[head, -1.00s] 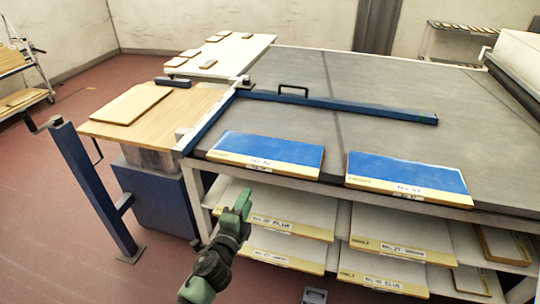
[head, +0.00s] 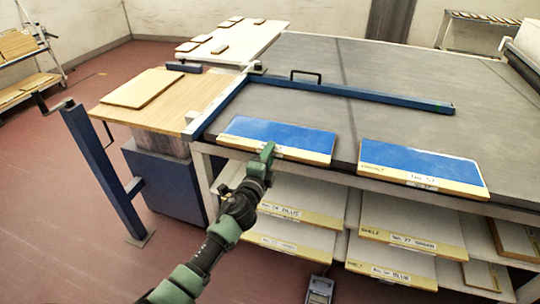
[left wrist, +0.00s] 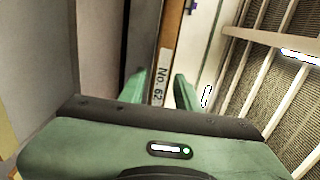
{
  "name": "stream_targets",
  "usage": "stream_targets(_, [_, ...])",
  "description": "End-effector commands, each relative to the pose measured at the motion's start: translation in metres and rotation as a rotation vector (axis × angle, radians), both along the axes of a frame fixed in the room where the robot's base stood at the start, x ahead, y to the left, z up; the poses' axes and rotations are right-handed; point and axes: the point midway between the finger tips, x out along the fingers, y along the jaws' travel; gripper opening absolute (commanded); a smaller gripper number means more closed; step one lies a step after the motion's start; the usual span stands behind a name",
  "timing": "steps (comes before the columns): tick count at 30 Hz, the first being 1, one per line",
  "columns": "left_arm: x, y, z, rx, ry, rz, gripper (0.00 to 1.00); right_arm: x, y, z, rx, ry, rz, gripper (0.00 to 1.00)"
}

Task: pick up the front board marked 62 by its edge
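The front board marked 62 (head: 280,132) has a blue top and a pale front edge. It lies at the left of the grey table's front rim in the head view. In the left wrist view its edge (left wrist: 170,35) runs upright with the label "No. 62" (left wrist: 159,82). My left gripper (head: 267,150) is at that front edge and hides part of the label in the head view. In the left wrist view the gripper (left wrist: 162,78) is open, with one finger on each side of the edge. My right gripper is not in view.
A second blue board (head: 420,164) lies to the right on the grey table (head: 350,128). A blue bar with a handle (head: 345,94) lies behind the boards. Shelves below hold several labelled boards (head: 412,240). A wooden side table (head: 190,107) stands left.

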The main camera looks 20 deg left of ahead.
Motion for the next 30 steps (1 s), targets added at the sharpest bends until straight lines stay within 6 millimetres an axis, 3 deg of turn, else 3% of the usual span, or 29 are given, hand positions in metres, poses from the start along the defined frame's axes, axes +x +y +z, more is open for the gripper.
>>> stream_targets(12, [0.0060,-0.0003,0.0000,0.000,0.001,0.000,0.33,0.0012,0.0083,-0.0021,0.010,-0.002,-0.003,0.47])
stream_targets(19, [0.0058,-0.0003,-0.0001,0.000,0.001,0.000,0.01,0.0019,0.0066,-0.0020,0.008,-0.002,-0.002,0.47])
stream_targets(30, [0.0057,-0.0002,-0.0004,0.000,0.001,0.000,0.00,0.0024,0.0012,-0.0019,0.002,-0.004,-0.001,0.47])
